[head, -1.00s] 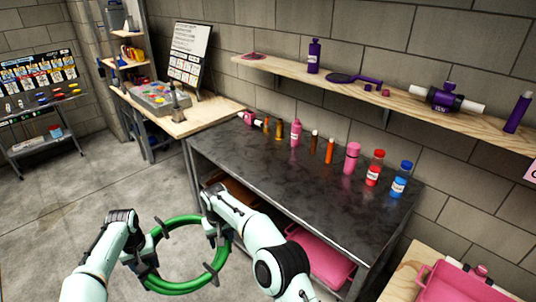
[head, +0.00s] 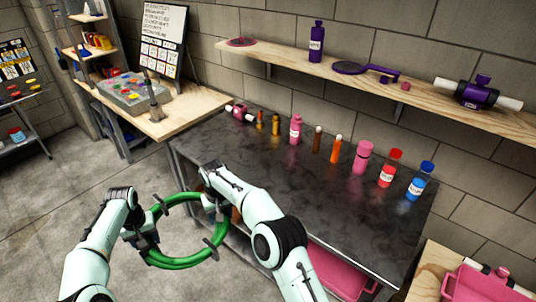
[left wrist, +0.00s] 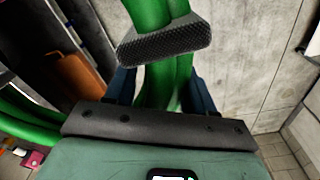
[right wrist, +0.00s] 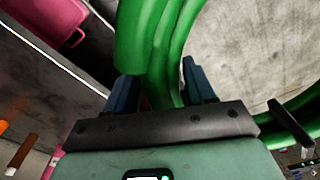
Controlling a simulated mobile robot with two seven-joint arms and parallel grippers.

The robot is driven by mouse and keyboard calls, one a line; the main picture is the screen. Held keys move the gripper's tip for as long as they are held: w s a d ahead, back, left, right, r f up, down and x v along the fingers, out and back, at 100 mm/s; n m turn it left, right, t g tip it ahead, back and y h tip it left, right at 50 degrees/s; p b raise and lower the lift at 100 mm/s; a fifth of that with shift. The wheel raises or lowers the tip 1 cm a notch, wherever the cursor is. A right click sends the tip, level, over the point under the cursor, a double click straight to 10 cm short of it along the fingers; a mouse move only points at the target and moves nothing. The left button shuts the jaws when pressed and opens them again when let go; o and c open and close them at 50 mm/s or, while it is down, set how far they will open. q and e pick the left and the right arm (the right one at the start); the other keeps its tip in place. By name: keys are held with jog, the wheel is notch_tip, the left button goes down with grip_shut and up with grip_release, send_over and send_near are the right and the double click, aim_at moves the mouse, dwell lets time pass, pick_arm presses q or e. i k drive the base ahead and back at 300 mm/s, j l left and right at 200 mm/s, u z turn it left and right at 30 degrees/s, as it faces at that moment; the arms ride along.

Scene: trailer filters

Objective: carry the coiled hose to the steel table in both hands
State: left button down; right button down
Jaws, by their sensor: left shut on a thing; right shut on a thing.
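The coiled green hose (head: 186,263), bound with dark ties, is held in the air between both arms in the head view, in front of the steel table (head: 300,222). My left gripper (head: 148,236) is shut on its left side. My right gripper (head: 213,203) is shut on its right side, close to the table's front left edge. In the left wrist view the hose (left wrist: 168,82) runs between the fingers, a dark tie just beyond. In the right wrist view the hose (right wrist: 160,60) passes between blue-grey fingers. The fingertips are partly hidden by the hose.
Bottles stand along the table's back edge, including a pink one (head: 362,158) and a blue-capped one (head: 420,181); its front surface is clear. A pink bin (head: 340,272) sits below. A wooden bench (head: 190,110) adjoins on the left. A wooden shelf (head: 420,92) hangs above.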

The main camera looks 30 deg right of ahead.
aim_at(283, 186)
jog(key=i+z, duration=0.1)
jog(key=i, duration=0.7)
jog(key=i+z, duration=0.5)
jog(key=k+z, duration=0.1)
jog(key=z, duration=1)
